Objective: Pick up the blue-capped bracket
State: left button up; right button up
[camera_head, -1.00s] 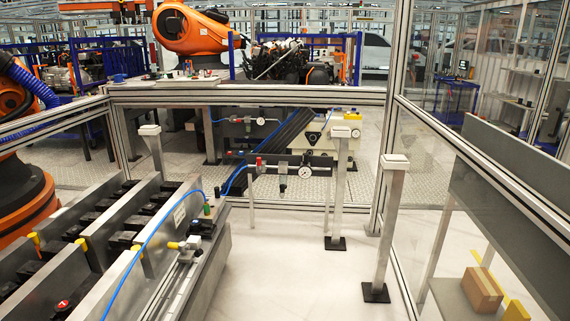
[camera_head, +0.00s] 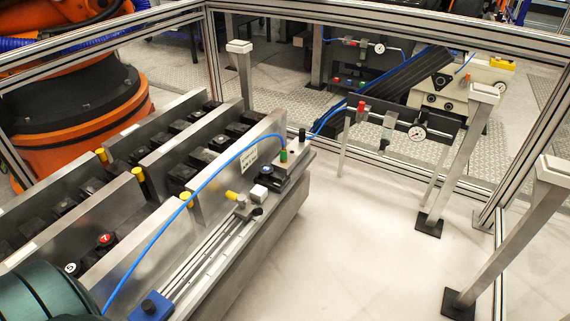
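A blue block with a dark round spot (camera_head: 151,306) sits at the near end of the rail on the metal fixture, at the bottom of the view. No other bracket with a blue cap is clear to me. Neither of my grippers is in view. A dark green rounded part, likely my own left arm, shows at the lower left corner.
The metal fixture (camera_head: 232,197) holds rows of black blocks between upright plates. A blue hose (camera_head: 190,203) arches over it. Posts on black feet (camera_head: 458,160) and a gauge stand (camera_head: 418,132) are to the right. An orange robot base (camera_head: 90,125) is behind. White floor lies between.

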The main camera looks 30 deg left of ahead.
aim_at(274, 180)
jog(key=i+l+u, duration=0.15)
jog(key=i, duration=0.55)
jog(key=i+l+u, duration=0.15)
jog(key=i, duration=0.6)
jog(key=i+l+u, duration=0.1)
jog(key=i+u, duration=0.3)
jog(key=i+l+u, duration=0.15)
jog(key=u, duration=0.2)
jog(key=i+l+u, duration=0.55)
jog(key=u, duration=0.25)
jog(key=i+l+u, duration=0.3)
jog(key=l+u, duration=0.3)
jog(key=l, duration=0.15)
jog(key=i+l+u, duration=0.1)
jog(key=l+u, duration=0.2)
jog(key=l, duration=0.15)
jog(key=l+u, duration=0.3)
jog(key=l, duration=0.15)
jog(key=i, duration=0.05)
